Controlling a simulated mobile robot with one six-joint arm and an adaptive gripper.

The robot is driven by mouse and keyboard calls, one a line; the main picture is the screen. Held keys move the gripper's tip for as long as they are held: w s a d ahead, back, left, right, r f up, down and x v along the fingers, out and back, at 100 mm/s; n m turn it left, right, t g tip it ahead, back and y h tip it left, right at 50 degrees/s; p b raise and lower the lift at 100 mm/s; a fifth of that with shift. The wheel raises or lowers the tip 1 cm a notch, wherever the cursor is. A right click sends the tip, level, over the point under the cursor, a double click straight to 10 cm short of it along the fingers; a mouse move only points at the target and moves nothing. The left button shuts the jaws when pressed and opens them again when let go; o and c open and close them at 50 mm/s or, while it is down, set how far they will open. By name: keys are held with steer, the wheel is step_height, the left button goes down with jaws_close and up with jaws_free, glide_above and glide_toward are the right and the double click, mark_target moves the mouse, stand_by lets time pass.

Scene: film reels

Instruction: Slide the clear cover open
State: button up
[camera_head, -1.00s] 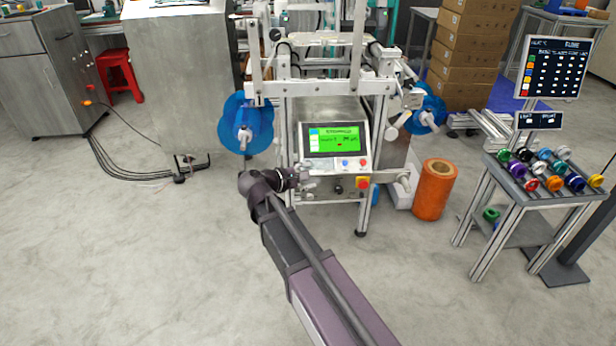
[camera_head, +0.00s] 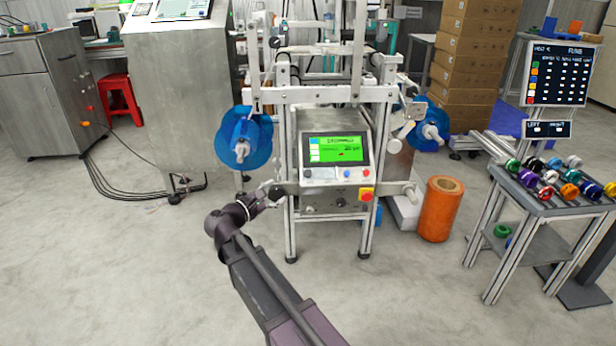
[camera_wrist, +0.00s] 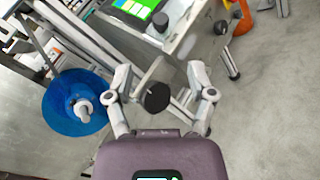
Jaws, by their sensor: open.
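My gripper (camera_head: 264,197) is at the lower left of the machine's front in the head view. In the wrist view, its two fingers (camera_wrist: 160,82) are spread apart and hold nothing. A round black knob (camera_wrist: 154,97) shows between the fingers in that view. The knob also shows in the head view (camera_head: 276,192), next to my gripper. I cannot tell whether the fingers touch it. The machine (camera_head: 325,94) has a metal frame and a lit green screen (camera_head: 337,149). I cannot clearly make out the clear cover in either view.
Blue reels hang at the machine's left (camera_head: 243,139) and right (camera_head: 428,122). The left reel is also close to my gripper in the wrist view (camera_wrist: 62,112). An orange roll (camera_head: 440,210) stands right of the machine. A table (camera_head: 545,208) with several colored spools is further right.

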mark_target(307, 173)
steer(key=shift+d, duration=0.1)
steer(key=x, duration=1.3)
steer(key=shift+w+d, duration=0.2)
steer(key=shift+w, duration=0.15)
jaws_close()
